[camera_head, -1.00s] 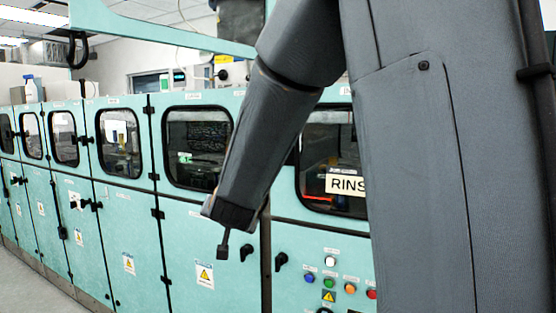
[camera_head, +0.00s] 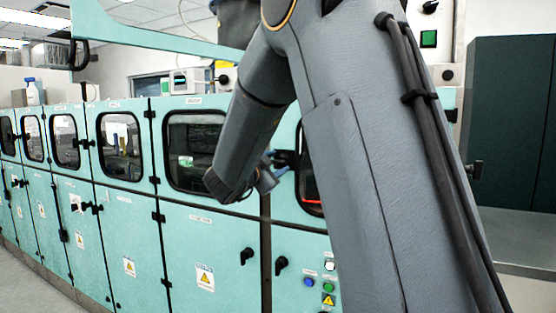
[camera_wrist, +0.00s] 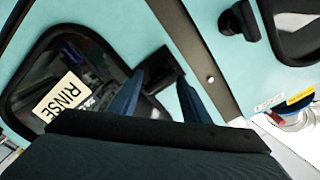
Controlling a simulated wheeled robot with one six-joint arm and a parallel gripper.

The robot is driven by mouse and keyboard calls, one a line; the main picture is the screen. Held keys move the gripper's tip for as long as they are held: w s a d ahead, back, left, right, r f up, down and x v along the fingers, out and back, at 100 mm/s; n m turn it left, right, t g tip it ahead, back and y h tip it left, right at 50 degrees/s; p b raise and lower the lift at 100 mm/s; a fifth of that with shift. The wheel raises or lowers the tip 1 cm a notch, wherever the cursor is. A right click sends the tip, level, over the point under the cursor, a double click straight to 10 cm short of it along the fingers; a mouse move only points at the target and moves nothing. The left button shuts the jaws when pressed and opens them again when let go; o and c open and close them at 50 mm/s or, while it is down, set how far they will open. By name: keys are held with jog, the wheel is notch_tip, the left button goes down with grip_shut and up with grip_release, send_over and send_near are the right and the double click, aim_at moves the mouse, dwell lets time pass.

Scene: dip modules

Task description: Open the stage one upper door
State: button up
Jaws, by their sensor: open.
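The upper door (camera_head: 310,148) with a dark window is mostly hidden behind my arm in the head view. In the wrist view this teal door (camera_wrist: 118,22) has a window with a RINSE sign (camera_wrist: 62,97) behind it. A black handle (camera_wrist: 160,70) sits at the door's edge. My gripper (camera_wrist: 160,84) is open, with its blue fingers on either side of the handle; I cannot tell whether they touch it. In the head view my gripper (camera_head: 274,164) is at the door's face, partly hidden by my wrist. The door looks shut. The stage labels are too small to read.
A row of teal cabinets with windowed upper doors (camera_head: 191,112) and lower doors (camera_head: 215,265) runs to the left. Coloured buttons (camera_head: 309,283) and a black lower handle (camera_head: 281,264) are below my gripper. A dark cabinet (camera_head: 512,120) stands at the right.

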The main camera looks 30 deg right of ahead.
jog(key=shift+x, duration=0.95)
jog(key=shift+s, duration=0.1)
jog(key=shift+c, duration=0.4)
grip_shut()
jog(key=shift+a, duration=0.2)
